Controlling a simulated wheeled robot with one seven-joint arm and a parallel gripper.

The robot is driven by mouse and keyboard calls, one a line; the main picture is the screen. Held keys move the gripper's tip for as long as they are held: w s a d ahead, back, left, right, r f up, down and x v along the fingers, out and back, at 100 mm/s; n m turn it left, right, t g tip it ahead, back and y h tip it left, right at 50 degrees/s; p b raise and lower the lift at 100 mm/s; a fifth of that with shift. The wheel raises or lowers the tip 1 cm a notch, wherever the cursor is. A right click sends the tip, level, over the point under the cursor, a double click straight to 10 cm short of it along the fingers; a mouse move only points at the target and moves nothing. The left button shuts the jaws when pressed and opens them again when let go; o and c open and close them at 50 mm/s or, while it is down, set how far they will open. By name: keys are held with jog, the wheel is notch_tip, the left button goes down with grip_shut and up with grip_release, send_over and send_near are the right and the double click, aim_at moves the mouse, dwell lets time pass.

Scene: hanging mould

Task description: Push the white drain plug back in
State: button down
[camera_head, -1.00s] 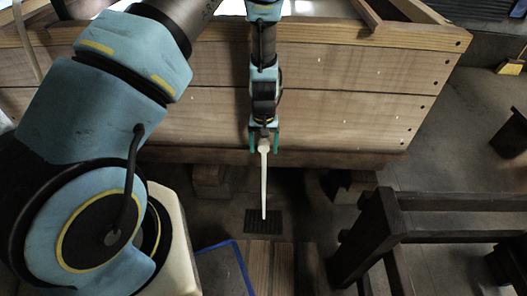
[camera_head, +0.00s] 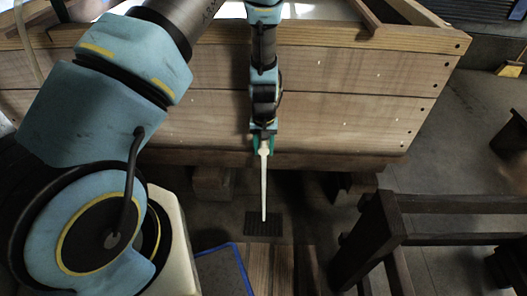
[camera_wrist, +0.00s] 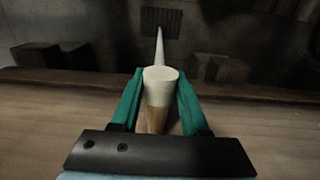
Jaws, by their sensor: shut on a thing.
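The white drain plug (camera_wrist: 161,88) shows in the wrist view as a short round piece with a pale top and tan lower part. It sits between the two green fingers of my gripper (camera_wrist: 160,80), which are shut on it. In the head view my gripper (camera_head: 263,146) is low at the vat's front wall, with the plug's pale end (camera_head: 264,150) at its tips. A thin white tapering strip (camera_head: 264,190) runs straight down from there toward the floor grate; I cannot tell whether it is solid or a stream. The drain hole is hidden.
The wooden vat (camera_head: 340,100) stands behind my gripper on blocks (camera_head: 212,183). A dark grate (camera_head: 255,224) lies on the floor below. A dark wooden frame (camera_head: 375,235) stands at the right front. A blue-edged item (camera_head: 240,268) and wooden slats (camera_head: 270,265) are at the bottom.

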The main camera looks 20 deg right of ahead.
jog(key=shift+w+d, duration=0.35)
jog(key=shift+w, duration=0.35)
jog(key=shift+w+d, duration=0.3)
jog(key=shift+w, duration=0.4)
jog(key=shift+w+d, duration=0.35)
jog(key=shift+w, duration=0.35)
jog(key=shift+c, duration=1.6)
grip_release()
